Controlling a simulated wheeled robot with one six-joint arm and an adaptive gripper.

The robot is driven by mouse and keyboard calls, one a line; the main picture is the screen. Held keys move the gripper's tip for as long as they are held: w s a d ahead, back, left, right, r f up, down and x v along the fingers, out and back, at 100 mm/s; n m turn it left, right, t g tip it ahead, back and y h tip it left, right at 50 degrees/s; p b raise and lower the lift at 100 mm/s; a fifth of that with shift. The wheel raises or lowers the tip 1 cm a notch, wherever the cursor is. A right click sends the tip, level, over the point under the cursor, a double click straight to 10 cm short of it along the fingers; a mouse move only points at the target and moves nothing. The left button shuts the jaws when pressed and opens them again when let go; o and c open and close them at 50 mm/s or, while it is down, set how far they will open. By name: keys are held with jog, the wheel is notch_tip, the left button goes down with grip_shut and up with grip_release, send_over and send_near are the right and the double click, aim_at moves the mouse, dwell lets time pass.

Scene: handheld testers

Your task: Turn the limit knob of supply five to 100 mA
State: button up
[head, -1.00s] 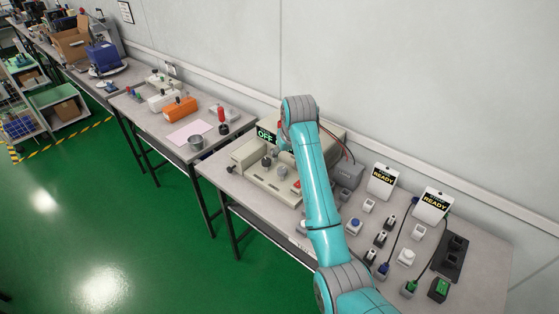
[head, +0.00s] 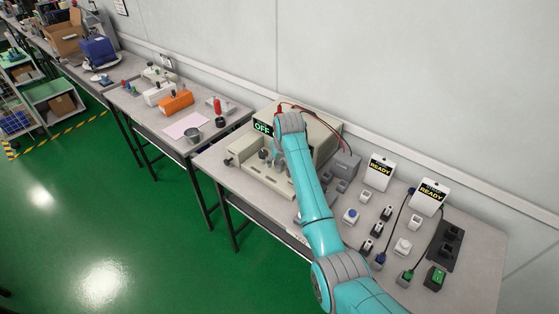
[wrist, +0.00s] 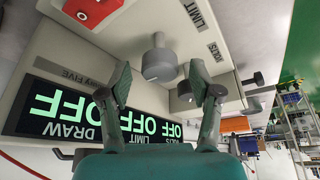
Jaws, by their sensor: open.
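Supply five (head: 245,172) is a beige unit on the bench, with a green OFF display (head: 263,128). In the wrist view it appears upside down; its dark display (wrist: 75,108) reads OFF under DRAW, LIMIT and VOLTS. The grey limit knob (wrist: 159,62) stands near the LIMIT label. In the head view my arm hides the gripper and part of the panel.
A red button (wrist: 92,10) is on the panel. A grey box (head: 346,164) with cables stands right of the supply. Two READY signs (head: 379,170) (head: 430,196) and several small switches stand farther right. A neighbouring bench holds an orange device (head: 176,103).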

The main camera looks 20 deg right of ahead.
jog(key=c, duration=1.1)
jog(key=shift+c, duration=0.2)
jog(key=shift+n, duration=0.4)
jog(key=n+y, duration=0.1)
jog(key=n, duration=0.1)
jog(key=n+g+y, duration=0.1)
jog(key=n, duration=0.2)
jog(key=shift+d+n, duration=0.15)
jog(key=shift+n, duration=0.15)
jog(key=n+y, duration=0.1)
jog(key=n, duration=0.2)
jog(key=n+g+y, duration=0.1)
jog(key=n, duration=0.2)
jog(key=shift+w+g, duration=0.1)
jog(key=shift+g, duration=0.2)
